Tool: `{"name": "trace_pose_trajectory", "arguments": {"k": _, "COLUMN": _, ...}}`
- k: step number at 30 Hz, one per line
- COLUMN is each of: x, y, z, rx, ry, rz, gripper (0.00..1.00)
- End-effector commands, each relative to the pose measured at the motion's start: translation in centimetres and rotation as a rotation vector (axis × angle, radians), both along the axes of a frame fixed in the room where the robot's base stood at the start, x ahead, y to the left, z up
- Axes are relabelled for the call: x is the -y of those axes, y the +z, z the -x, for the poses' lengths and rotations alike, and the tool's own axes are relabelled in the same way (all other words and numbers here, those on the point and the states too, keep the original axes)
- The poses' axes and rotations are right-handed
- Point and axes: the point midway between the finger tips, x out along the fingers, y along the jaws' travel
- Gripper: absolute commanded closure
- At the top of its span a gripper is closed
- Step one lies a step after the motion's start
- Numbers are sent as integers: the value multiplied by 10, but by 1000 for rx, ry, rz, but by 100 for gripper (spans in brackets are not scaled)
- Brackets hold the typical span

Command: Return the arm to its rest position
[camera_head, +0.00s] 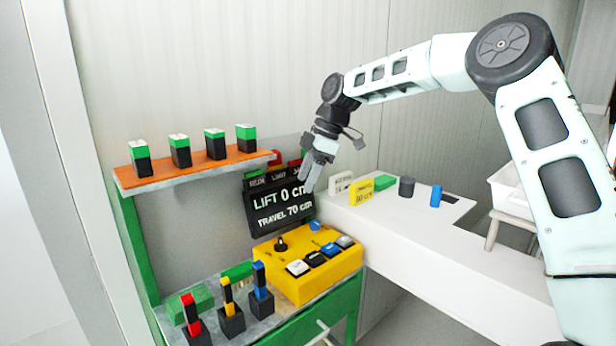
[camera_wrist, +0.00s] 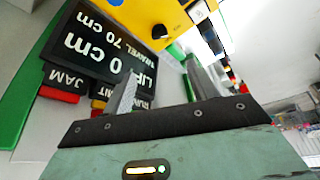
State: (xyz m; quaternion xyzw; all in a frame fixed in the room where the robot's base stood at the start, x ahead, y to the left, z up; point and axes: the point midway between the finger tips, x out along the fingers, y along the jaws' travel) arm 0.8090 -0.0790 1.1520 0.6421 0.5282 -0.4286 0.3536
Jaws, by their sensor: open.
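My arm reaches in from the right in the head view. My gripper (camera_head: 313,172) hangs in front of the right end of the black display (camera_head: 270,207), which reads "LIFT 0 cm" and "TRAVEL 70 cm". In the wrist view my gripper (camera_wrist: 158,88) has its two fingers apart with nothing between them. The display (camera_wrist: 95,50) appears upside down there, close behind the left finger. I cannot tell whether the finger touches it.
A yellow control box (camera_head: 308,268) with a knob and several buttons stands below the display. An orange shelf (camera_head: 200,167) holds several green-topped blocks. A white counter (camera_head: 440,240) carries a yellow sign (camera_head: 361,193) and a blue cylinder (camera_head: 436,195). Red, yellow and blue-topped blocks stand in front.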

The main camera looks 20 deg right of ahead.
Motion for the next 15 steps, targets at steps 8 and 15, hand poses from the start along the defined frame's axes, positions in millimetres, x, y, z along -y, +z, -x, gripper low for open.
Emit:
{"name": "trace_pose_trajectory", "arguments": {"k": 8, "x": 0, "y": 0, "z": 0, "rx": 0, "ry": 0, "rz": 0, "gripper": 42}}
{"name": "trace_pose_trajectory", "arguments": {"k": 15, "x": -14, "y": -13, "z": 20, "rx": -36, "ry": -72, "rz": 52, "gripper": 42}}
